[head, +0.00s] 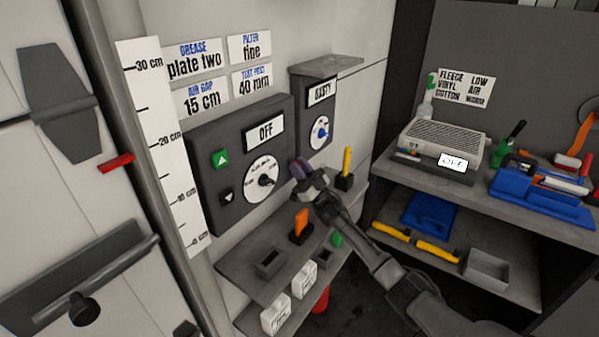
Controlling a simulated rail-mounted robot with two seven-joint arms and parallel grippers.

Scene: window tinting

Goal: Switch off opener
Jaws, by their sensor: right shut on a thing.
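A dark control box (235,165) on the wall has a display (265,133) reading OFF. Below the display are a green up button (220,158), a dark down button (227,197) and a round white dial (262,179) with a dark knob. Which device is the opener is not labelled. My right gripper (303,172) is at the box's right edge, shut on a small purple thing (298,167). The gripper partly hides this thing, and I cannot tell whether it is attached to the box. My left gripper is not in view.
A smaller box (316,112) marked DUSTY with a blue-knobbed dial adjoins on the right. A shelf (245,277) below holds an orange-handled tool (300,226) and a yellow one (346,163). At right, a grey device (440,145) reads OFF. A height scale (160,130) stands left.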

